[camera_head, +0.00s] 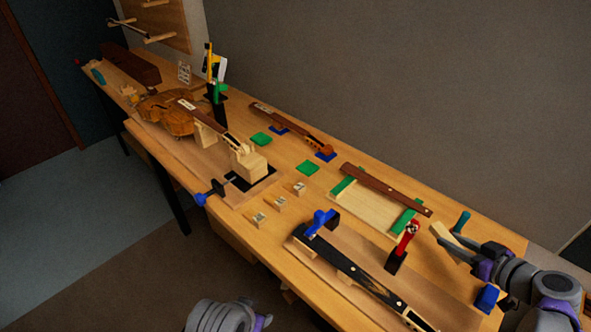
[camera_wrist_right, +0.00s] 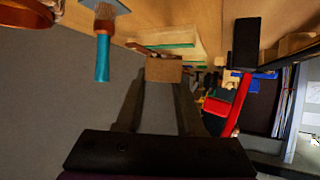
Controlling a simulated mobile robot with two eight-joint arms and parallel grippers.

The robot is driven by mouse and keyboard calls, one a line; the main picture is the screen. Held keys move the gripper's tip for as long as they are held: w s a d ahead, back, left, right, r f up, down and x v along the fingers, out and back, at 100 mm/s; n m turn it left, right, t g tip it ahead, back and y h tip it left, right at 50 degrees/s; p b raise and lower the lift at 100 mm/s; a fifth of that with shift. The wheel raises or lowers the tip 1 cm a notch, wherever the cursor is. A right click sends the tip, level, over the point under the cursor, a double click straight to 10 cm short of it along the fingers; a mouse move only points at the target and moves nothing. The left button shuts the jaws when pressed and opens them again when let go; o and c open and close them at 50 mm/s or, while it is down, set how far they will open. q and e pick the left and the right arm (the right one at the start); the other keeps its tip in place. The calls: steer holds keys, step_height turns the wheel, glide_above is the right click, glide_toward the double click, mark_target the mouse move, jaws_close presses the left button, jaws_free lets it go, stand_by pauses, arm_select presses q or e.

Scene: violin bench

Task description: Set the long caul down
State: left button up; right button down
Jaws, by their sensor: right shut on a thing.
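My right gripper (camera_head: 467,251) is over the right end of the bench, shut on a pale wooden piece, likely the long caul (camera_head: 444,237). The caul sticks out from the fingers toward the back left. In the right wrist view the two dark fingers (camera_wrist_right: 163,100) are on either side of it, and the caul's brownish end (camera_wrist_right: 163,71) shows between their tips. Whether it touches the bench cannot be told. My left gripper is outside the frames; only a grey part of that arm shows at the bottom of the head view.
A teal-handled scraper (camera_head: 461,221) lies close behind the gripper. A pale board with green ends (camera_head: 370,213) carries a dark strip (camera_head: 385,188). A red-handled tool (camera_head: 409,236) stands left of the gripper, beside a black fingerboard (camera_head: 350,270).

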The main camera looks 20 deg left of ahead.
mark_target(441, 275)
steer(key=shift+s+d+r+n+y+b, duration=0.25)
steer(key=shift+s+r, duration=0.1)
steer(key=shift+s, duration=0.2)
steer(key=shift+s+d+r+n+y+b, duration=0.15)
steer(key=shift+s+r+n+b, duration=0.15)
steer(key=shift+s, duration=0.25)
steer(key=shift+r, duration=0.15)
steer(key=shift+w+g, duration=0.2)
steer(key=shift+g, duration=0.1)
arm_select(q)
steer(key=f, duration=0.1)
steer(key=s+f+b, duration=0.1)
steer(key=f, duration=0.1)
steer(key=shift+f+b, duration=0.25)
steer(key=shift+b, duration=0.05)
arm_select(e)
step_height(441, 275, down, 10)
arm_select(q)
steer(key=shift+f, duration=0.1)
arm_select(e)
steer(key=c, duration=0.5)
jaws_free()
steer(key=shift+c, duration=0.2)
